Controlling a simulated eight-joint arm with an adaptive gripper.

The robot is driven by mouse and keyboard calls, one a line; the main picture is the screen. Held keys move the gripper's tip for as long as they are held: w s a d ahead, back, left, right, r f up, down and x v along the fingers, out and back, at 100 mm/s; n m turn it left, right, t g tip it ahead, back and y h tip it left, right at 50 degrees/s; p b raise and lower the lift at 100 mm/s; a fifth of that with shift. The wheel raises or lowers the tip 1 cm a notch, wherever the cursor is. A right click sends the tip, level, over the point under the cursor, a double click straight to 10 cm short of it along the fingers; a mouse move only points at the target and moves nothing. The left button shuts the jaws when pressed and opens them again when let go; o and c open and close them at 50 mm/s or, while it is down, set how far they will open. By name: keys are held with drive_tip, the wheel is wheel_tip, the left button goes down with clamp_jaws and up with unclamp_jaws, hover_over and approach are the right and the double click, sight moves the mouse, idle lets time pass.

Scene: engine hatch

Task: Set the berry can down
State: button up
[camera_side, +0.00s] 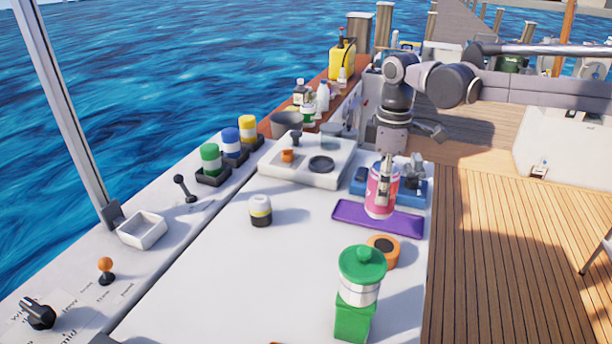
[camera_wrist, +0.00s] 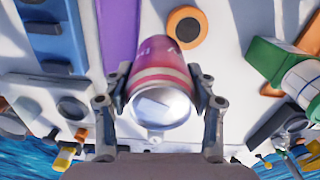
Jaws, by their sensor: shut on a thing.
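The berry can (camera_side: 381,192) is pink with a light band and a silver end; it also shows in the wrist view (camera_wrist: 160,75). My gripper (camera_side: 386,178) is shut on the can, with a finger on each side of it in the wrist view (camera_wrist: 160,100). The can looks upright in the side view. Its lower end appears in front of the purple tray (camera_side: 350,212), a flat strip that also shows in the wrist view (camera_wrist: 117,30). I cannot tell whether the can touches the tray.
A blue holder (camera_side: 420,196) lies just behind the can. An orange ring (camera_side: 394,245) and a green canister (camera_side: 362,265) stand in front. A black-and-yellow jar (camera_side: 260,210) stands left. The white counter (camera_side: 250,280) is clear at front left.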

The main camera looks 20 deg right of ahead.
sight(372, 185)
drive_tip(key=s+d+f+m, duration=0.2)
drive_tip(key=d+f+m, duration=0.1)
drive_tip(key=d+m, duration=0.6)
drive_tip(key=m, duration=0.4)
drive_tip(key=shift+s+d+m, duration=0.15)
drive_tip(key=shift+s+m, duration=0.15)
drive_tip(key=shift+s, duration=0.05)
drive_tip(key=a+r, duration=0.1)
drive_tip(key=a, duration=0.3)
drive_tip(key=a+r, duration=0.2)
drive_tip(key=a, duration=0.3)
drive_tip(key=a+r, duration=0.2)
drive_tip(key=a, duration=0.2)
drive_tip(key=shift+w+a, duration=0.3)
drive_tip(key=shift+w, duration=0.1)
drive_tip(key=shift+w+a+f, duration=0.1)
drive_tip(key=shift+a+f, duration=2.6)
drive_tip(key=shift+a, duration=0.3)
drive_tip(key=shift+w+a+f, duration=0.1)
drive_tip(key=shift+a+f, duration=2.6)
drive_tip(key=shift+a, duration=0.25)
drive_tip(key=shift+f, duration=0.2)
